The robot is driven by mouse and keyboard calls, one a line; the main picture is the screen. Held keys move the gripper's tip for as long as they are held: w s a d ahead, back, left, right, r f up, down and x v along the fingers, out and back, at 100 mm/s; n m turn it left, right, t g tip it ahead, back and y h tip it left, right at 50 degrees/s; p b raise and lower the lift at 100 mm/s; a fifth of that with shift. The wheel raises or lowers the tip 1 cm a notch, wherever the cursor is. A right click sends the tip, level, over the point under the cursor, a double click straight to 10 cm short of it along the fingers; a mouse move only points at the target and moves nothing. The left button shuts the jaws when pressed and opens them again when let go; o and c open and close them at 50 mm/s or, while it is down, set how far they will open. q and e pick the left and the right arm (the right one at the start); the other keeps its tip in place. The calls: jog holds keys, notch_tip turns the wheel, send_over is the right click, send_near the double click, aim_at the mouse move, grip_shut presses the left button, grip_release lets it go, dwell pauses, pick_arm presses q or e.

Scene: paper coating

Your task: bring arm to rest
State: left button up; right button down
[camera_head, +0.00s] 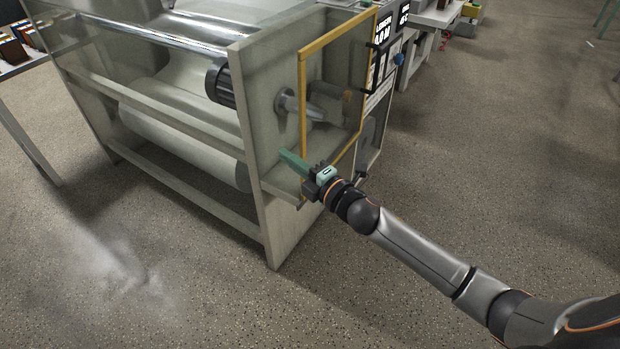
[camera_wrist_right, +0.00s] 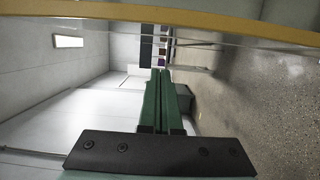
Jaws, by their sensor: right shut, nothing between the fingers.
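My right arm reaches in from the lower right of the head view. Its gripper (camera_head: 291,160), with green fingers, is at the front right of the coating machine (camera_head: 256,190), close to the lower part of a yellow-framed clear guard (camera_head: 304,110). In the right wrist view the two green fingers (camera_wrist_right: 160,72) lie side by side, shut, with nothing held. The yellow frame edge (camera_wrist_right: 170,17) crosses the top of that view. Whether the gripper touches the guard I cannot tell. My left gripper is in neither view.
A control panel (camera_head: 388,65) stands behind the guard on the machine's right. A table (camera_head: 22,64) is at the far left. The speckled floor (camera_head: 500,180) to the right is open.

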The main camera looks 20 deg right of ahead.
jog(key=v, duration=0.8)
jog(key=s+a+f+m+g+h, duration=0.2)
jog(key=s+a+f+m+g, duration=0.15)
jog(key=s+f+m, duration=0.7)
jog(key=s+a+f+m+g+h, duration=0.1)
jog(key=s+a+f+m+g, duration=0.25)
jog(key=s+f+m, duration=0.7)
pick_arm(q)
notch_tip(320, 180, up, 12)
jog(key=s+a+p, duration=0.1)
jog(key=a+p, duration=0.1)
jog(key=p, duration=1.3)
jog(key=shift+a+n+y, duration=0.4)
pick_arm(e)
jog(key=d+r+h, duration=0.1)
jog(key=d+r, duration=0.3)
jog(key=r, duration=0.8)
jog(key=shift+s+d+n, duration=0.25)
jog(key=shift+s+n, duration=0.05)
jog(key=shift+s, duration=0.2)
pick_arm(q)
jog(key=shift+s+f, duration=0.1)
pick_arm(e)
jog(key=shift+r, duration=0.15)
